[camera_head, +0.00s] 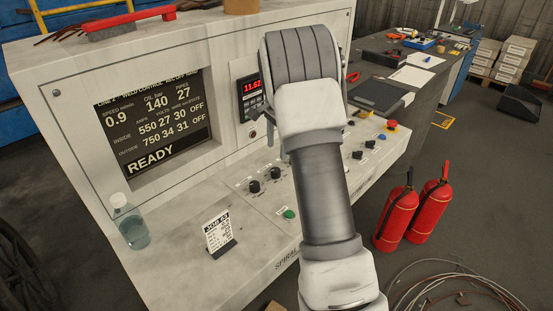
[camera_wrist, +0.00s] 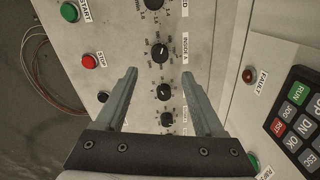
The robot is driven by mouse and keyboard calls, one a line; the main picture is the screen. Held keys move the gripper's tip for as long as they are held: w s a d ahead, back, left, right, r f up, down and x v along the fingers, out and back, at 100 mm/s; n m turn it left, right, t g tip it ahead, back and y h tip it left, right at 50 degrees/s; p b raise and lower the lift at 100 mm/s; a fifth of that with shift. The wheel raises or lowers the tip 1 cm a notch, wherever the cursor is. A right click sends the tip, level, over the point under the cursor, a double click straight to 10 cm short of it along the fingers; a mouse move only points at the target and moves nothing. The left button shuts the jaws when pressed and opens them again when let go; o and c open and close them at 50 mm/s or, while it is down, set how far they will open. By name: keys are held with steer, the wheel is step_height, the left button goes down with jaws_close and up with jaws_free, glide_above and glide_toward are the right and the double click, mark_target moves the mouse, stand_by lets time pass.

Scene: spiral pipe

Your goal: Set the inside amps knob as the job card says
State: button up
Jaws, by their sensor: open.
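In the wrist view my gripper (camera_wrist: 159,73) is open and empty, its fingers pointing at the sloping control panel. A black knob labelled INSIDE A (camera_wrist: 160,51) sits just beyond the fingertips, in line with the gap between them. Another black knob (camera_wrist: 163,92) shows between the fingers; its label is hidden. The job card (camera_head: 218,232), headed JOB, stands on the desk; its small lines are too small to read. The screen (camera_head: 155,123) shows READY and an inside row of 550, 27, 30, OFF.
A keypad (camera_wrist: 301,125) and FAULT lamp (camera_wrist: 249,75) are at right. A bottle (camera_head: 129,222) stands left of the card. Red extinguishers (camera_head: 396,215) stand on the floor.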

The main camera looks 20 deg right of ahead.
step_height(320, 180, up, 9)
steer(key=shift+s+p, duration=0.25)
steer(key=shift+p, duration=0.1)
stand_by(0.3)
steer(key=s+a+r+n+t, duration=0.1)
steer(key=s+a+r+n, duration=0.3)
steer(key=s+a+r, duration=0.3)
steer(key=s+a+r+n+t, duration=0.2)
steer(key=s+a+r+n, duration=0.25)
steer(key=s, duration=0.45)
steer(key=s+a+f+n, duration=0.1)
steer(key=s+n, duration=0.1)
steer(key=s, duration=0.3)
steer(key=s+a+f+n+t, duration=0.1)
steer(key=s+a+n, duration=0.1)
steer(key=s, duration=0.4)
steer(key=s+a+f+n+t, duration=0.1)
steer(key=s+a+n, duration=0.1)
steer(key=s, duration=0.3)
steer(key=shift+s+f+n+p, duration=0.2)
steer(key=shift+f+n+p, duration=0.15)
steer(key=shift+n, duration=0.5)
